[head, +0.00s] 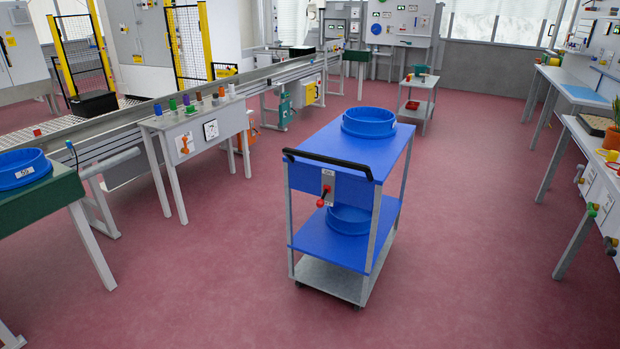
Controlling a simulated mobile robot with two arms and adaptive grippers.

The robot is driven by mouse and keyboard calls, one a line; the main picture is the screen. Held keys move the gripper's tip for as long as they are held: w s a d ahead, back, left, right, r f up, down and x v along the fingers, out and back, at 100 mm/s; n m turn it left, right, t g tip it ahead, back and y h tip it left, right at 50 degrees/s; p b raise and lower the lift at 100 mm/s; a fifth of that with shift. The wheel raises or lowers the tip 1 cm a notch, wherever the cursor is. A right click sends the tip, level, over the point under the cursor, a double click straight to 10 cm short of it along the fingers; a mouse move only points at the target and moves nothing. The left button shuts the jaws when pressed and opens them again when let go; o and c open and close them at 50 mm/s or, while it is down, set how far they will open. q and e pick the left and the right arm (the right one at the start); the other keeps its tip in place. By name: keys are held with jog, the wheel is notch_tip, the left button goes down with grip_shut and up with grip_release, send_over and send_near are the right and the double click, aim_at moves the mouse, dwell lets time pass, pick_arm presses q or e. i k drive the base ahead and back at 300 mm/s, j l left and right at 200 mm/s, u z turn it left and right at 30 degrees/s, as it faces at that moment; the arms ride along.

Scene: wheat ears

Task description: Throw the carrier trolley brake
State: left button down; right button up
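The carrier trolley (350,163) stands in the middle of the floor, with blue shelves, grey posts and a black push handle (327,163) at its near end. A brake lever with a red knob (321,203) sticks out from a small grey plate (328,184) below the handle, pointing down and to the left. One blue round carrier (369,122) sits on the top shelf and another (349,220) on the middle shelf. Neither of my grippers shows in the head view.
A long conveyor (250,82) and a table with coloured knobs (198,123) stand on the left. A green-topped bench (40,201) with a blue carrier (22,169) is at the near left. Workbenches (590,155) line the right. Red floor around the trolley is clear.

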aim_at(320, 203)
jog(key=i+j+z, duration=0.1)
jog(key=i+z, duration=0.15)
jog(key=i, duration=0.25)
jog(key=i+j+z, duration=0.25)
jog(key=i, duration=0.25)
jog(key=i+j+z, duration=0.25)
jog(key=i, duration=0.2)
jog(key=i+j+z, duration=0.25)
jog(key=i, duration=0.2)
